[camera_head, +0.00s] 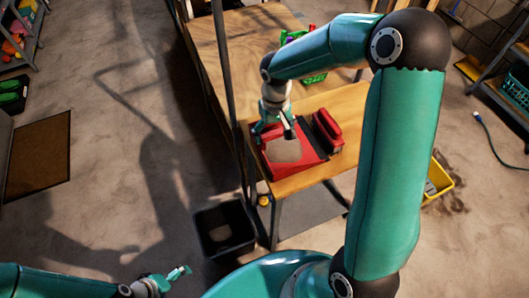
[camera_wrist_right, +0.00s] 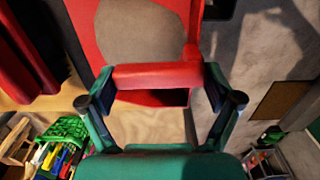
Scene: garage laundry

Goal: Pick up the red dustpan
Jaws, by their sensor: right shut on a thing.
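The red dustpan (camera_head: 310,157), with a grey patch on its pan, is at the left end of the wooden table in the head view. My right gripper (camera_head: 274,123) is over its handle side. In the right wrist view the dustpan's red handle bar (camera_wrist_right: 155,76) lies across between the two fingers of my right gripper (camera_wrist_right: 163,102), which is shut on it. I cannot tell whether the dustpan touches the table. My left gripper (camera_head: 180,273) is low at the bottom left, away from the table; its finger opening is too small to read.
A second red object (camera_head: 327,131) lies right beside the dustpan on the table (camera_head: 345,105). A green basket (camera_head: 314,78) is behind. A black bin (camera_head: 224,228) stands on the floor before the table, and a yellow container (camera_head: 438,180) is right of it. A dark upright post (camera_head: 226,90) rises near the table's left side.

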